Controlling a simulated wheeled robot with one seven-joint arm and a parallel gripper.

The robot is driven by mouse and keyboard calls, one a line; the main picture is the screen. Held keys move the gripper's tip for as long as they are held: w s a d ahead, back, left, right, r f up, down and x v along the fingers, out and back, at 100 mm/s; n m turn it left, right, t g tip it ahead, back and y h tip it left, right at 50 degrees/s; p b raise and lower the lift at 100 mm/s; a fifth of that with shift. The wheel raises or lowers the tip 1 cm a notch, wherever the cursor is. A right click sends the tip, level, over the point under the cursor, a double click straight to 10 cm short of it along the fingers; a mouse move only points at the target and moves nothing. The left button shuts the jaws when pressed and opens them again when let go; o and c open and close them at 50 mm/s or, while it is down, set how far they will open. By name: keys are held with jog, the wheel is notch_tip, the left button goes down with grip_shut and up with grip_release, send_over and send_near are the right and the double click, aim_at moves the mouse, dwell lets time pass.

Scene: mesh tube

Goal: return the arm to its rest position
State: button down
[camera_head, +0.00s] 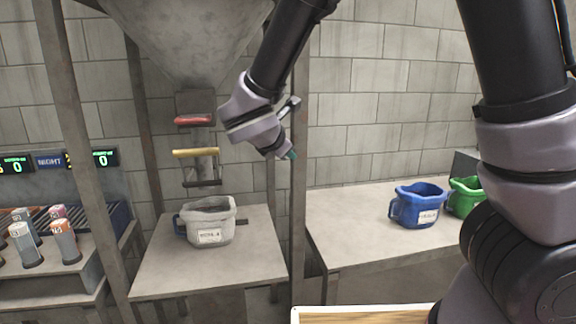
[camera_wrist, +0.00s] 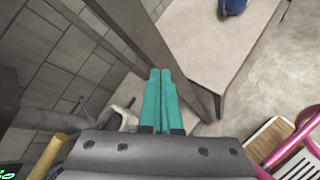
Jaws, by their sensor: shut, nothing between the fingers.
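My arm reaches up and across the head view, with its wrist in front of the metal hopper frame. My gripper (camera_head: 291,154) hangs in the air, above and to the right of the white pitcher. In the wrist view the two teal fingers of my gripper (camera_wrist: 162,90) lie side by side, shut and with nothing between them. The fingertips point toward a metal post (camera_wrist: 165,55) of the frame; I cannot tell how far off it is.
A white pitcher (camera_head: 209,225) stands on a small table (camera_head: 160,275) under the hopper (camera_head: 185,35). Blue (camera_head: 417,207) and green (camera_head: 464,196) pitchers stand on the right table (camera_head: 345,225). Labelled cylinders (camera_head: 65,243) stand at left. A wooden board (camera_head: 360,315) is at the bottom edge.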

jog(key=s+d+r+m+g+y, duration=0.1)
jog(key=s+d+r+m+g, duration=0.15)
jog(key=d+m, duration=0.55)
jog(key=s+d+r+m+g, duration=0.1)
jog(key=d+m+g, duration=0.4)
jog(key=d, duration=0.6)
jog(key=s+d+r+m+t+y, duration=0.4)
jog(key=s+r+m, duration=0.6)
jog(key=m, duration=0.6)
jog(key=shift+s+d+y, duration=0.45)
jog(key=shift+d+y, duration=0.15)
jog(key=shift+d, duration=0.55)
